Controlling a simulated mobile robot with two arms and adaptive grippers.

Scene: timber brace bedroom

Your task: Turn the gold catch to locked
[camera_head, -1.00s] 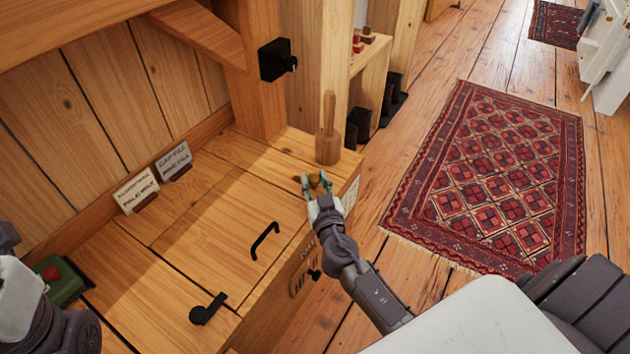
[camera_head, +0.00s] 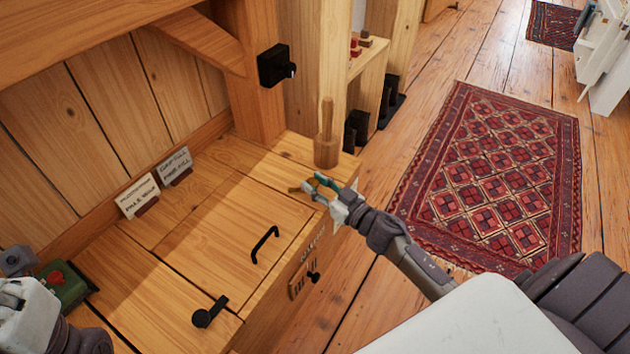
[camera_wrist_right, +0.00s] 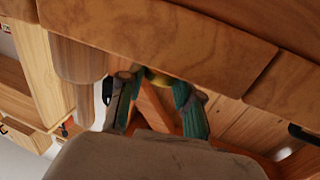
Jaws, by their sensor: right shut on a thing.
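My right gripper (camera_head: 314,186) is at the far right corner of the wooden bench top, its teal fingers closed on the gold catch. In the right wrist view the gold catch (camera_wrist_right: 158,79) shows as a small yellow patch between the fingertips of the right gripper (camera_wrist_right: 156,92). In the head view the fingers mostly hide the catch, so its exact angle cannot be told. My left gripper (camera_head: 17,262) is only partly in view at the left edge, and its finger state does not show.
A wooden mallet-like tool (camera_head: 326,145) stands just behind the right gripper. The lid has a black handle (camera_head: 264,245) and a black catch (camera_head: 209,313). Two cards (camera_head: 138,196) stand at the back. A green box with a red button (camera_head: 65,286) is at left.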

